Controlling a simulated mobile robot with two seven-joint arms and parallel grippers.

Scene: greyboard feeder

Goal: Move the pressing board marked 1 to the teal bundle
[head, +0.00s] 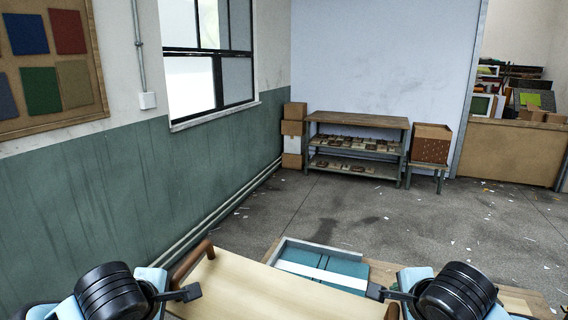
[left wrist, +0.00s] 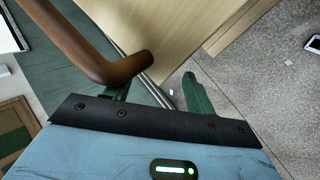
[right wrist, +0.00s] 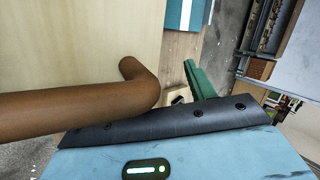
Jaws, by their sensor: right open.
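A pale wooden pressing board (head: 262,295) with brown handles lies at the bottom of the head view; no number is readable. Its left handle (left wrist: 75,40) fills the upper left of the left wrist view. Its right handle (right wrist: 80,108) crosses the right wrist view. The teal bundle (head: 322,262), crossed by a white strip, lies just beyond the board. My left gripper (left wrist: 158,93) is open at the left handle, which partly covers one finger. My right gripper (head: 375,291) is open at the right handle; only one finger shows clearly in its wrist view.
A pale angled frame (head: 283,245) edges the teal bundle on the wooden table (head: 385,272). A shelf rack (head: 358,122) and stacked boxes (head: 293,130) stand far off by the wall. The floor between is open, with scraps.

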